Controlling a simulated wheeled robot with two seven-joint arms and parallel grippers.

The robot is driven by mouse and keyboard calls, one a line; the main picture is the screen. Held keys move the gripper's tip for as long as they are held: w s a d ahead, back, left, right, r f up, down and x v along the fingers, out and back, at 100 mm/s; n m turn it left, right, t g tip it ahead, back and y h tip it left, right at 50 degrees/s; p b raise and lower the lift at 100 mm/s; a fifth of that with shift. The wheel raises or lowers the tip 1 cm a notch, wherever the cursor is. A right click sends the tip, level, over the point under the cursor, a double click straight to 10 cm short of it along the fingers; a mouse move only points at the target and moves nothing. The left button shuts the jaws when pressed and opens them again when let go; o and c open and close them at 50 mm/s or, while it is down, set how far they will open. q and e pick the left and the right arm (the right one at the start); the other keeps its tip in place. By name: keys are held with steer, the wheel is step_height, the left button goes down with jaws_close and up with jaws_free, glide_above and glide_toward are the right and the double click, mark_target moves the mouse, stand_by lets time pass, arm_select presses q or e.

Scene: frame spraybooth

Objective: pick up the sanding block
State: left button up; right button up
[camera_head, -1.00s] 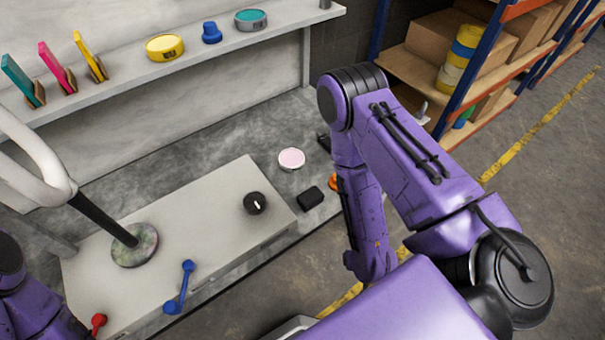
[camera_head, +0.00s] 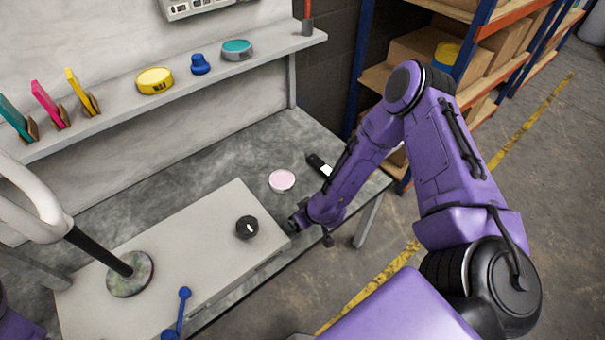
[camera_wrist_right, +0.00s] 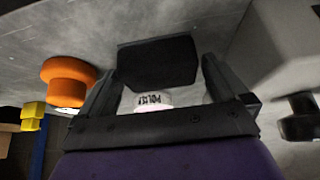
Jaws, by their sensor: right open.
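The sanding block looks to be the dark block (camera_wrist_right: 157,62) in the right wrist view, lying on the grey bench. In the head view my right arm hides it. My right gripper (camera_wrist_right: 163,72) is open, its two fingers on either side of the block's near end, with gaps showing at the sides; I cannot tell whether they touch it. In the head view my right gripper (camera_head: 297,221) is low at the bench's front edge, by the pale box's right corner. My left gripper is out of view; only a bit of purple arm shows at lower left.
A pink-topped tin (camera_head: 282,180) stands just behind the block. An orange knob-shaped thing (camera_wrist_right: 70,80) is beside it. The pale box (camera_head: 190,260) carries a black knob (camera_head: 247,228), a blue tool (camera_head: 178,310) and a round pad (camera_head: 130,275). A shelf (camera_head: 120,117) runs behind.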

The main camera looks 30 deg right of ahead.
steer(key=shift+w+f, duration=0.15)
steer(key=shift+f, duration=0.05)
steer(key=shift+r, duration=0.1)
steer(key=c, duration=0.9)
steer(key=shift+c, duration=0.2)
